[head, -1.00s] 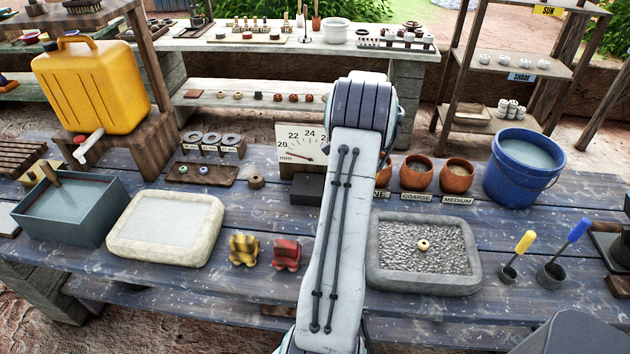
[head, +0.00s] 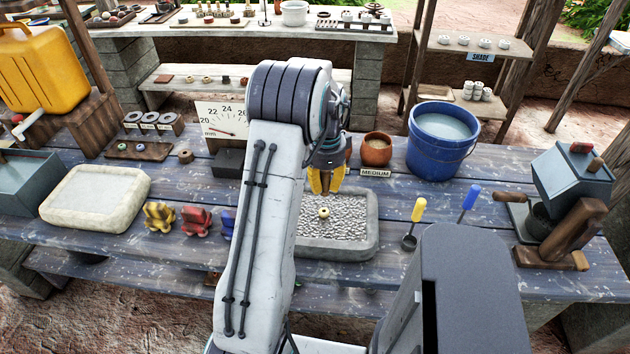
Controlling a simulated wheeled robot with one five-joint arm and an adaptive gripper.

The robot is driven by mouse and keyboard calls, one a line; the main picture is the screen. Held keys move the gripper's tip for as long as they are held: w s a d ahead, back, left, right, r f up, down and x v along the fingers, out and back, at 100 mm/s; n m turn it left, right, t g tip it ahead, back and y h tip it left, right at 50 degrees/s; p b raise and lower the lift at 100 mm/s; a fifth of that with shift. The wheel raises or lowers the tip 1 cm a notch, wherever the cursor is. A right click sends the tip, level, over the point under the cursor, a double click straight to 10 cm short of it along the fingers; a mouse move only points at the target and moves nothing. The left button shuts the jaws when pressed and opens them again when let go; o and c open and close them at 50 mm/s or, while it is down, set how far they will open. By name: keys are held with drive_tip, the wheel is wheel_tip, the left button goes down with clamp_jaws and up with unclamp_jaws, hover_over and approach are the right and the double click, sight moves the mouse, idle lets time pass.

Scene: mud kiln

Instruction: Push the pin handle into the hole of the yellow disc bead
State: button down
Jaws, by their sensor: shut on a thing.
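The yellow disc bead (head: 323,213) lies on the gravel in the grey stone tray (head: 369,235), with its dark hole facing up. My gripper (head: 325,188) points down with yellow-orange fingers, above the far part of the tray and a little behind the bead in the picture. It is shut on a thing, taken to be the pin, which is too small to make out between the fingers. A gap shows between the fingertips and the bead. My arm hides the tray's left part.
A terracotta pot (head: 376,150) and a blue bucket (head: 441,140) stand behind the tray. Yellow-handled (head: 415,222) and blue-handled (head: 466,203) tools stand to its right. Yellow (head: 159,216) and red (head: 196,221) lumpy pieces lie left of my arm, near a pale tray (head: 95,197).

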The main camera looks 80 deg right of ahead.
drive_tip(key=shift+f, duration=0.2)
drive_tip(key=shift+f+b, duration=1.7)
drive_tip(key=shift+f, duration=0.45)
drive_tip(key=shift+f+b, duration=0.85)
drive_tip(key=shift+f, duration=0.25)
idle(0.9)
drive_tip(key=shift+r, duration=0.15)
